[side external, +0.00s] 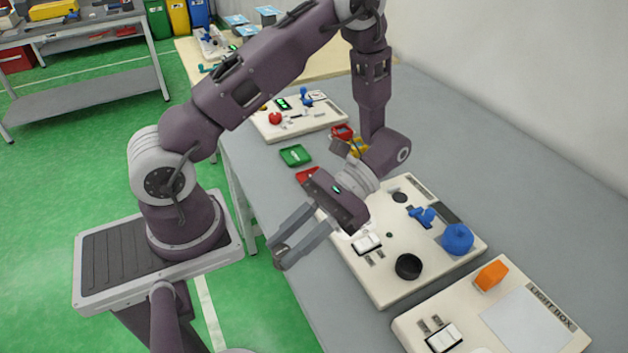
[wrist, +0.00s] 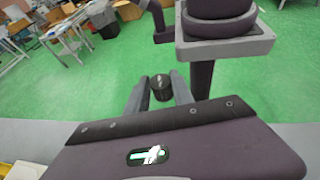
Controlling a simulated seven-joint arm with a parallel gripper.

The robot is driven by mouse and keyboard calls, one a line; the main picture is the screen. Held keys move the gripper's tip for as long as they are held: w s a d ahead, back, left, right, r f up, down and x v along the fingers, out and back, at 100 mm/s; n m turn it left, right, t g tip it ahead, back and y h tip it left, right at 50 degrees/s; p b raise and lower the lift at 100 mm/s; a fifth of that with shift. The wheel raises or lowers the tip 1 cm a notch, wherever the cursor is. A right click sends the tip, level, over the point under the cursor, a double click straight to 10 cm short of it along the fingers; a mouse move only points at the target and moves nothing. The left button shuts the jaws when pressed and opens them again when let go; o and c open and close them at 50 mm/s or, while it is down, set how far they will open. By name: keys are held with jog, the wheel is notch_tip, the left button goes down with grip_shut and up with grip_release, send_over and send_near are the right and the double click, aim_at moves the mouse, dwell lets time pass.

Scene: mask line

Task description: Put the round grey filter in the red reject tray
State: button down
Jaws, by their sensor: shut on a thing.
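My gripper (side external: 280,252) is shut on a small dark round thing, which looks like the round grey filter (wrist: 161,88). In the wrist view the filter sits between the two fingertips, with green floor behind it. In the side view the fingers point down and left, at the table's front edge, and the filter (side external: 282,248) shows only in part between them. A red tray (side external: 307,174), which looks like the reject tray, lies on the table beyond my gripper, partly hidden by it. My gripper is clear of this tray.
A green tray (side external: 295,155) lies just behind the red one. A white board (side external: 385,290) holds a black round cup (side external: 408,266), blue parts and switches. A light box (side external: 525,320) with an orange block (side external: 491,275) is at the front right. Grey table is bare along the wall.

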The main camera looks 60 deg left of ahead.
jog(key=w+a+f+m+t+y, duration=0.1)
jog(key=w+a+m+t+y, duration=0.15)
jog(key=a+m+y, duration=1.1)
jog(key=w+a+r+m+t+y, duration=0.25)
jog(key=w+a+m+t, duration=0.35)
jog(key=w+a+t, duration=0.55)
jog(key=shift+m+g, duration=0.3)
jog(key=shift+m, duration=0.05)
jog(key=f, duration=0.3)
jog(key=w+d+f, duration=0.1)
jog(key=f, duration=0.2)
jog(key=w+d+f, duration=0.1)
jog(key=f, duration=0.3)
jog(key=shift+w+d, duration=0.2)
jog(key=shift+d, duration=0.05)
jog(key=shift+f, duration=0.1)
jog(key=shift+f, duration=0.1)
jog(key=c, duration=1.1)
grip_release()
